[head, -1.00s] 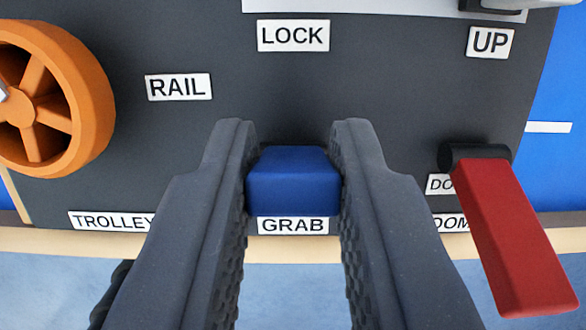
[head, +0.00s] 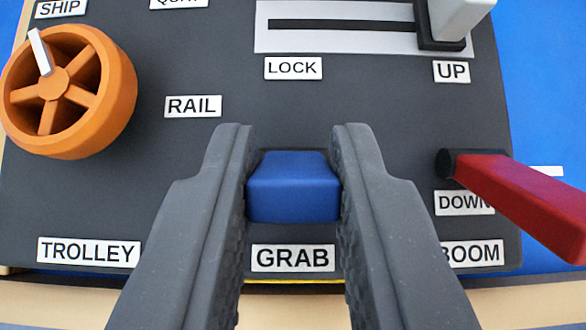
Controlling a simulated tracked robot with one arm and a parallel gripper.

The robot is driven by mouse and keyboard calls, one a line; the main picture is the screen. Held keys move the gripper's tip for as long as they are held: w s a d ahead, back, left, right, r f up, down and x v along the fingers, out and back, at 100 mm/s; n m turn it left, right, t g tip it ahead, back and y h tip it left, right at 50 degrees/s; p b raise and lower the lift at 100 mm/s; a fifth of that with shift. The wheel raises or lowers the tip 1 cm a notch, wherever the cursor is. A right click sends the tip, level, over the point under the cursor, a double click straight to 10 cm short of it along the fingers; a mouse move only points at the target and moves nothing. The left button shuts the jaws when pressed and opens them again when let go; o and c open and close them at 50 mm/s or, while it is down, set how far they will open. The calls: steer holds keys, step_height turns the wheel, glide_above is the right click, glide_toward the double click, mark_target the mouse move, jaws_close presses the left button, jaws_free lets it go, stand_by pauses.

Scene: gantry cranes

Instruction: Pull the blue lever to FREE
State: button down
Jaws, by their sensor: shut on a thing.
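The blue lever (head: 293,188) sits in the middle of the dark control panel, seen nearly end-on. My gripper (head: 293,172) has one finger on each side of it and is shut on it. The LOCK label (head: 293,68) is above the lever and the GRAB label (head: 293,258) is below it. No FREE label shows in the view. The lever's base is hidden behind its blue end and my fingers.
An orange wheel (head: 102,98) is at the left. A red lever (head: 530,200) sticks out at the right, near the DOWN label (head: 464,203). A grey slider handle (head: 452,20) stands on a slotted plate (head: 340,41) at the top. The panel's lower edge borders a tan strip (head: 200,302).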

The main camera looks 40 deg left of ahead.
steer(key=shift+s+d+f+t+y+b, duration=0.2)
steer(key=shift+d+f+t+y+b, duration=0.3)
steer(key=shift+b, duration=1.25)
steer(key=shift+s+a+r+t+b, duration=0.1)
steer(key=shift+r+t+b, duration=0.2)
steer(key=shift+b, duration=0.3)
steer(key=c, duration=1.3)
jaws_free()
steer(key=shift+f, duration=0.1)
steer(key=shift+a, duration=0.1)
steer(key=p+v, duration=0.2)
steer(key=v, duration=1.1)
steer(key=shift+s+d, duration=0.25)
steer(key=shift+d, duration=0.05)
